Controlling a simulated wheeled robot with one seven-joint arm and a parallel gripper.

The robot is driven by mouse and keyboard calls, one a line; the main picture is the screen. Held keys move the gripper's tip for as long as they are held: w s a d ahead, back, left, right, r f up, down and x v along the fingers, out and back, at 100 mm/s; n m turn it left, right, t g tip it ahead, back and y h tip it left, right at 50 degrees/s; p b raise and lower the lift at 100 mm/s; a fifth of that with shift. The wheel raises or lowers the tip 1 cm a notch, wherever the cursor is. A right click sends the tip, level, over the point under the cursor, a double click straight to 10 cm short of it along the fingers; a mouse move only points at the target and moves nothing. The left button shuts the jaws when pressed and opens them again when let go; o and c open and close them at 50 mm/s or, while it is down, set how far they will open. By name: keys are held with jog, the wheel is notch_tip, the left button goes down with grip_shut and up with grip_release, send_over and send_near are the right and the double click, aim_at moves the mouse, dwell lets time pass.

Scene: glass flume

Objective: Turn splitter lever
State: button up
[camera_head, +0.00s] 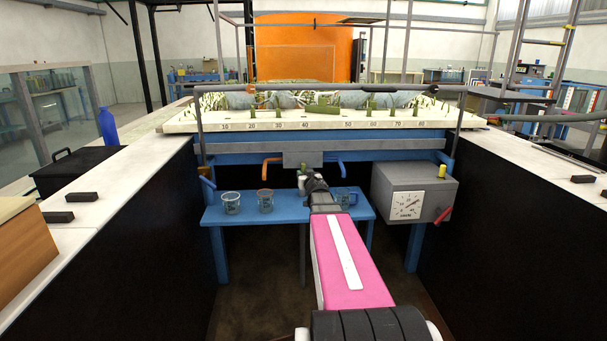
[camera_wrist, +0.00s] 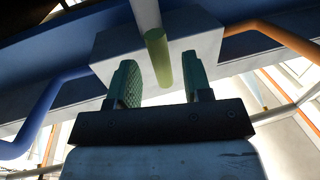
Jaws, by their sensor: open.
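The splitter lever is a pale rod with a green end (camera_wrist: 157,48) that comes out from a grey box (camera_wrist: 205,50) in the wrist view. My gripper (camera_wrist: 160,82) is open, with one green-padded finger on each side of the lever's end. Gaps show between the lever and both fingers. In the head view my gripper (camera_head: 308,182) is just below the grey box (camera_head: 303,159) under the flume's front edge. The lever is mostly hidden there by my gripper and arm.
Clear beakers (camera_head: 231,203) stand on a blue shelf (camera_head: 290,212) below, close to my arm. A grey dial box (camera_head: 400,180) with a red handle (camera_head: 442,215) is at right. A blue pipe (camera_wrist: 40,115) and an orange pipe (camera_wrist: 275,38) flank the grey box.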

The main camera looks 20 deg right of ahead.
aim_at(303, 172)
jog(key=shift+w+d, duration=0.1)
jog(key=shift+w, duration=1.4)
grip_shut()
jog(key=n, duration=0.3)
jog(key=shift+s+d+g, duration=0.15)
jog(key=shift+d+g, duration=0.15)
jog(key=shift+d, duration=0.1)
jog(key=shift+s+d+r+n+g, duration=0.1)
jog(key=shift+d+r+n+g, duration=0.1)
jog(key=shift+n, duration=0.7)
jog(key=shift+d+r+n+g, duration=0.1)
jog(key=shift+n+g, duration=0.1)
jog(key=shift+n, duration=0.7)
